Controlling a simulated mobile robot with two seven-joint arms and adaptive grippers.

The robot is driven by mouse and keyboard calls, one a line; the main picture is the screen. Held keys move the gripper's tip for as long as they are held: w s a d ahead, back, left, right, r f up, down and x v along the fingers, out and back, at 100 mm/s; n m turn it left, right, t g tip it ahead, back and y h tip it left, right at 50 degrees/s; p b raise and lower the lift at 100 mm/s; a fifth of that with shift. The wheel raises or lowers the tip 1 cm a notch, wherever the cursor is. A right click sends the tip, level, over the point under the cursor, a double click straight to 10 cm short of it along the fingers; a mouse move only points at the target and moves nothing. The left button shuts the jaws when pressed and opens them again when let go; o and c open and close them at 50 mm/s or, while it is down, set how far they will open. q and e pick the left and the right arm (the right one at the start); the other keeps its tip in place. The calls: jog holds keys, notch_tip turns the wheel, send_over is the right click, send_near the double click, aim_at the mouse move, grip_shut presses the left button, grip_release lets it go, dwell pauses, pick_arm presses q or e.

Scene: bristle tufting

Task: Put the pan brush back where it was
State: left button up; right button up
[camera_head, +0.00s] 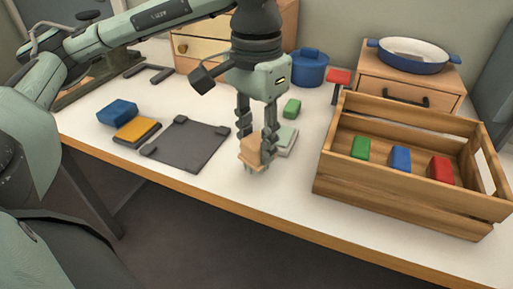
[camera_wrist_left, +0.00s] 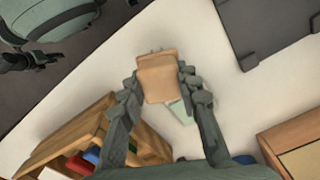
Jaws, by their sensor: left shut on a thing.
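The pan brush (camera_head: 248,151) is a small block with a tan wooden back. It also shows in the left wrist view (camera_wrist_left: 157,80), between the fingers. My left gripper (camera_head: 257,150) is shut on it over the front middle of the white table, between the dark grey mat and the wooden crate. In the left wrist view the fingers (camera_wrist_left: 157,85) close on its two sides. Its underside is mostly hidden, and I cannot tell whether it touches the table. My right gripper is not in view.
The dark grey mat (camera_head: 187,144) lies to the left, beside a yellow-topped block (camera_head: 137,130) and a blue block (camera_head: 118,112). A pale green block (camera_head: 287,140) lies close behind the gripper. The wooden crate (camera_head: 400,190) at right holds red, blue and green blocks. A blue pot (camera_head: 308,70) stands behind.

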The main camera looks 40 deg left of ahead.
pick_arm(q)
jog(key=shift+f, duration=1.1)
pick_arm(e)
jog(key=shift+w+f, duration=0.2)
pick_arm(q)
jog(key=shift+f, duration=0.1)
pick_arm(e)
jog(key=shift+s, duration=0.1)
pick_arm(q)
jog(key=shift+f, duration=0.1)
jog(key=o, duration=1.1)
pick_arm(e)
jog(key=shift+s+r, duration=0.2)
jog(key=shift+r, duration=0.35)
